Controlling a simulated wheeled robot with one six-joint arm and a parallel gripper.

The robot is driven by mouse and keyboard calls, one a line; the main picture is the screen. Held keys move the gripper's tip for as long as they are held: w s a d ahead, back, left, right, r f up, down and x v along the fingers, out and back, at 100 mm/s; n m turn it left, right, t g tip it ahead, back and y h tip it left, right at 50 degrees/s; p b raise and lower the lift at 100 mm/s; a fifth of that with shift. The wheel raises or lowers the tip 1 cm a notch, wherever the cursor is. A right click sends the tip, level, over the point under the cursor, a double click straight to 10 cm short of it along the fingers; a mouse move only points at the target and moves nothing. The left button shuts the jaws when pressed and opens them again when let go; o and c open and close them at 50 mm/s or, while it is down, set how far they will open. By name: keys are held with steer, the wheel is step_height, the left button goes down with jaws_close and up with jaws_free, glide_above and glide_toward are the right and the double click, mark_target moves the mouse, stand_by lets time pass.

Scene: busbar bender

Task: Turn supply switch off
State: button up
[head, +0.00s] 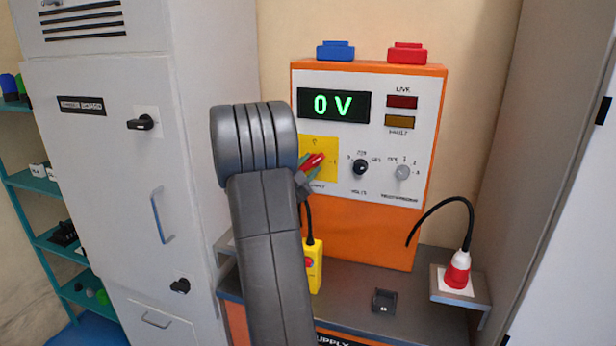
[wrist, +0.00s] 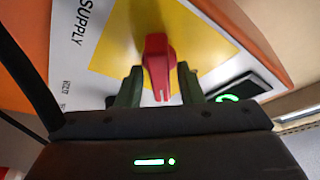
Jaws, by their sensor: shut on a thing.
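The supply switch is a red knob (head: 314,160) on a yellow square plate (head: 322,146), on the front of the orange supply unit (head: 370,67). In the head view the knob lies slanted, its upper end to the right. In the wrist view the red knob (wrist: 157,62) stands between the two green fingers, with a white line on its near end. My gripper (wrist: 159,86) is shut on it; in the head view my gripper (head: 305,172) is partly hidden by my arm. The display (head: 334,105) reads 0 V. My arm hides the plate's lower left.
The volts knob (head: 360,167) and a grey knob (head: 403,172) sit right of the switch. A yellow pendant (head: 315,268) hangs below. A red-and-white probe (head: 458,270) stands on a side shelf. A grey cabinet (head: 110,170) is at left.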

steer(key=n+b, duration=0.1)
steer(key=n+t+b, duration=0.1)
steer(key=n, duration=0.1)
steer(key=shift+f+n+t+y, duration=0.3)
steer(key=shift+y, duration=0.1)
steer(key=shift+n+y+b, duration=0.3)
steer(key=shift+n+b, duration=0.2)
steer(key=shift+n, duration=0.1)
jaws_close()
steer(key=shift+d+n+t+b, duration=0.1)
steer(key=shift+n+t+b, duration=0.25)
steer(key=shift+n, duration=0.25)
steer(key=n+t+y+b, duration=0.1)
steer(key=n, duration=0.1)
steer(key=n+t+y+b, duration=0.1)
steer(key=n, duration=0.2)
steer(key=shift+s+d+r+n+y, duration=0.1)
steer(key=shift+n+y, duration=0.2)
steer(key=shift+y, duration=0.1)
steer(key=shift+r+n+y+b, duration=0.1)
steer(key=shift+n+y+b, duration=0.45)
steer(key=shift+n, duration=0.55)
steer(key=shift+r+n+t, duration=0.1)
steer(key=shift+n+t, duration=0.15)
steer(key=shift+n, duration=0.05)
steer(key=o, duration=0.6)
jaws_free()
steer(key=shift+o, duration=0.2)
